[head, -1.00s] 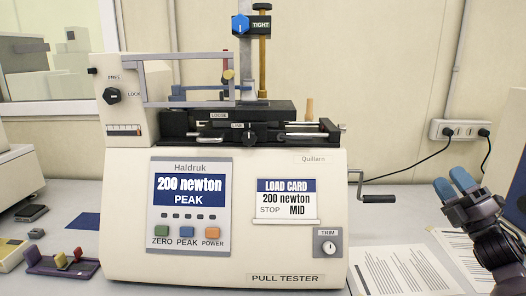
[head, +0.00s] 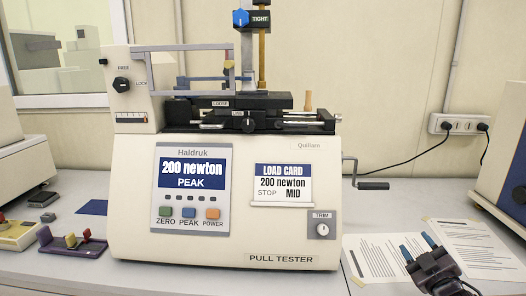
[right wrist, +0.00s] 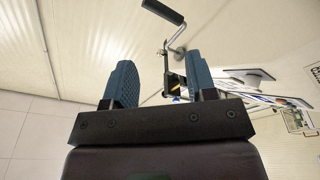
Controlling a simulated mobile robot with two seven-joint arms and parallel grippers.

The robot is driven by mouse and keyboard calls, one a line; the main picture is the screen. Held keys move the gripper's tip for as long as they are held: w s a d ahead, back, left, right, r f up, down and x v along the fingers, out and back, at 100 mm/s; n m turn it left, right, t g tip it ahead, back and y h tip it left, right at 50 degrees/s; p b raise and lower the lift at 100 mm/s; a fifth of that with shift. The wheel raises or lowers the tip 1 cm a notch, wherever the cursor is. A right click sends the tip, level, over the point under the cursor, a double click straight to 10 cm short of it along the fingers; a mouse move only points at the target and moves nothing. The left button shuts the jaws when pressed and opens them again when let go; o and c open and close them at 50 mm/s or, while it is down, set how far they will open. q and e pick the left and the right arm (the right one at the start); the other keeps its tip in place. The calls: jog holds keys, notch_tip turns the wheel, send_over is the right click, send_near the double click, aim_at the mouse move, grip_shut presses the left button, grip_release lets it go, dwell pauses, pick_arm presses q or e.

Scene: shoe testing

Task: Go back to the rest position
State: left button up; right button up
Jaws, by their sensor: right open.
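My right gripper (head: 416,246) is at the lower right of the head view, over the printed papers to the right of the pull tester. Its two blue fingers are apart with nothing between them. They also show spread in the right wrist view (right wrist: 160,88). The cream pull tester (head: 225,240) stands in the middle of the head view. Its screen (head: 192,174) reads 200 newton PEAK, and its load card (head: 283,184) reads 200 newton, STOP MID. The side crank (head: 372,186) is apart from the gripper. My left gripper is not in view.
Papers (head: 370,262) lie on the table at the right. A purple tray (head: 72,250) with small coloured pieces is at the left, near a blue sheet (head: 92,207). A wall socket (head: 458,124) with black cables is behind. A blue-fronted machine (head: 506,170) stands at the right edge.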

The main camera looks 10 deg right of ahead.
pick_arm(q)
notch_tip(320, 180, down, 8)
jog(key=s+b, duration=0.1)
jog(key=b, duration=0.5)
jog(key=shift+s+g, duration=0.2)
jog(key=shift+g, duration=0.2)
pick_arm(e)
jog(key=s+a+f+m+g, duration=0.2)
jog(key=s+a+f, duration=0.4)
jog(key=f, duration=0.4)
jog(key=s+a+f+m+g+y, duration=0.1)
jog(key=s+a+f+m+g, duration=0.1)
jog(key=s+a+f, duration=0.4)
jog(key=s+a+f+m+g+y, duration=0.1)
jog(key=s+a+f+g, duration=0.3)
jog(key=f, duration=1.2)
jog(key=s+a, duration=0.3)
jog(key=s, duration=0.1)
jog(key=shift+s+m, duration=0.4)
jog(key=shift+a, duration=0.1)
